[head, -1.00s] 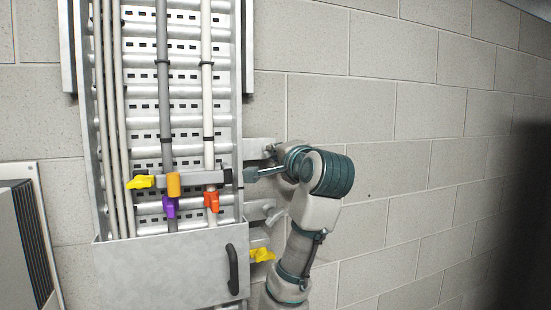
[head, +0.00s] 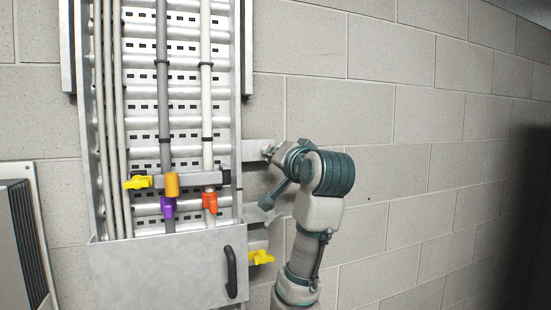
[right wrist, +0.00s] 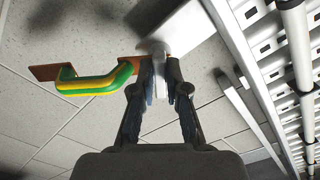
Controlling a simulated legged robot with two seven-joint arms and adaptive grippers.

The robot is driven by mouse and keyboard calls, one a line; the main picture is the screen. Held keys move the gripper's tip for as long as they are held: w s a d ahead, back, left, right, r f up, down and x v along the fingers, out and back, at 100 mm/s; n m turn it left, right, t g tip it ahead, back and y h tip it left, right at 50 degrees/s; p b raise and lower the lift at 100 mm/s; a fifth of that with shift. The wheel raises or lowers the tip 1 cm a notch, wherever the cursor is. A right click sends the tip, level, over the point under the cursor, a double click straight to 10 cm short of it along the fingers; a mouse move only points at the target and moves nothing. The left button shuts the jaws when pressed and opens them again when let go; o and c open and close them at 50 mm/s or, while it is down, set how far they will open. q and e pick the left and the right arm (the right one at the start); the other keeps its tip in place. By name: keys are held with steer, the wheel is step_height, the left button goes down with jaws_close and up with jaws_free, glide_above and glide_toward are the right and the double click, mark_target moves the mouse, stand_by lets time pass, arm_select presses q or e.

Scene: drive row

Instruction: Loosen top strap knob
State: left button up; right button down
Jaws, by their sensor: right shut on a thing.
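My right gripper (head: 272,158) is at the top grey metal plate (head: 258,148) that sticks out to the right of the cable ladder. The top strap knob itself is hidden by my gripper in the head view. In the right wrist view my right gripper (right wrist: 161,76) has its two fingers close together around a small grey part at the end of a pale plate (right wrist: 188,28). What they hold is mostly covered by the fingers. My left gripper is not in view.
A yellow knob (head: 261,257) sits lower right of the ladder. A crossbar (head: 202,179) carries a yellow knob (head: 138,182) and an orange block (head: 172,186). Purple (head: 168,208) and red (head: 210,202) clips are on the cables.

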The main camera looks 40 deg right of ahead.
steer(key=shift+f, duration=0.1)
stand_by(0.3)
steer(key=c, duration=1.2)
jaws_free()
steer(key=shift+w, duration=0.1)
steer(key=shift+w+d, duration=0.2)
steer(key=v, duration=1.1)
steer(key=shift+s+a, duration=0.2)
steer(key=shift+s, duration=0.15)
steer(key=shift+d, duration=0.15)
steer(key=shift+f, duration=0.15)
